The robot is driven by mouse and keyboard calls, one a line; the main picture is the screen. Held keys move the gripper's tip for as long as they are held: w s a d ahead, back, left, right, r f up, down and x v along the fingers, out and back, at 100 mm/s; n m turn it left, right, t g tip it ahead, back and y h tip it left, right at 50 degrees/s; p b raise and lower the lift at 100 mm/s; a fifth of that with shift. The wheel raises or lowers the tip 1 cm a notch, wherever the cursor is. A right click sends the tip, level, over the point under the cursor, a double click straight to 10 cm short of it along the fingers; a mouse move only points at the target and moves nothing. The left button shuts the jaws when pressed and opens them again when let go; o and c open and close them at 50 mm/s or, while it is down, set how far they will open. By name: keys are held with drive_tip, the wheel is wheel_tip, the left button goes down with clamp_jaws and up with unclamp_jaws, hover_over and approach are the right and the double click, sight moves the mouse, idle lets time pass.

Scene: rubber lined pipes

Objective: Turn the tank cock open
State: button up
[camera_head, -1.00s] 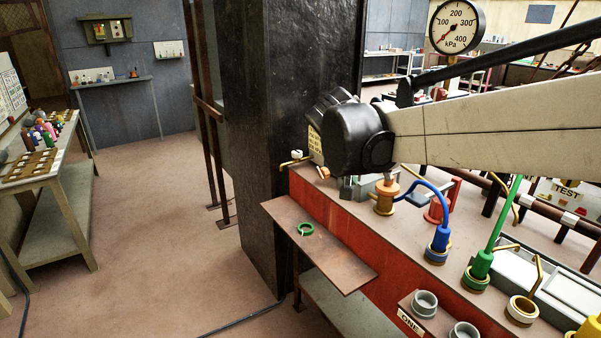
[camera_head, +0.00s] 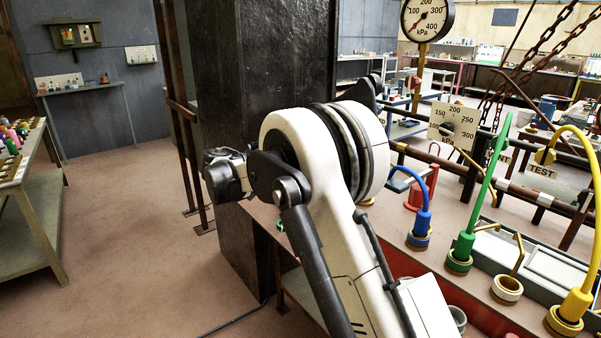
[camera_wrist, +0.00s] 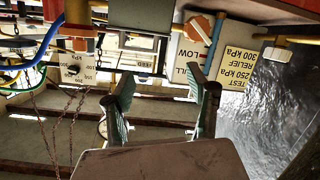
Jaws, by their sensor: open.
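My gripper (camera_wrist: 163,105) is open and empty in the wrist view, its two greenish fingers apart. Beyond them is a white FULL/LOW plate (camera_wrist: 187,62), with an orange-brown faceted knob (camera_wrist: 198,26) by it. A brass fitting with a pale end (camera_wrist: 283,39) lies to the right, by the TEST/RELIEF sign (camera_wrist: 240,68). I cannot tell for sure which fitting is the tank cock. None of these touches the fingers. In the head view my arm hides this end of the bench.
A black column (camera_head: 262,75) stands close behind my arm. Blue (camera_head: 421,222), green (camera_head: 465,245) and yellow (camera_head: 572,305) hose fittings stand on the bench at right. A kPa dial plate (camera_head: 454,125) and chains (camera_head: 520,65) are behind. The floor at left is clear.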

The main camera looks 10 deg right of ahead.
drive_tip(key=w+a+f+m+h+b, duration=0.2)
drive_tip(key=w+a+f+h, duration=0.15)
drive_tip(key=a+f, duration=0.3)
drive_tip(key=shift+m+t+y, duration=0.3)
drive_tip(key=shift+y, duration=0.15)
drive_tip(key=x, duration=1.4)
drive_tip(key=shift+w+d+f, duration=0.1)
drive_tip(key=shift+d+f, duration=0.05)
drive_tip(key=shift+f, duration=0.2)
drive_tip(key=c, duration=1.2)
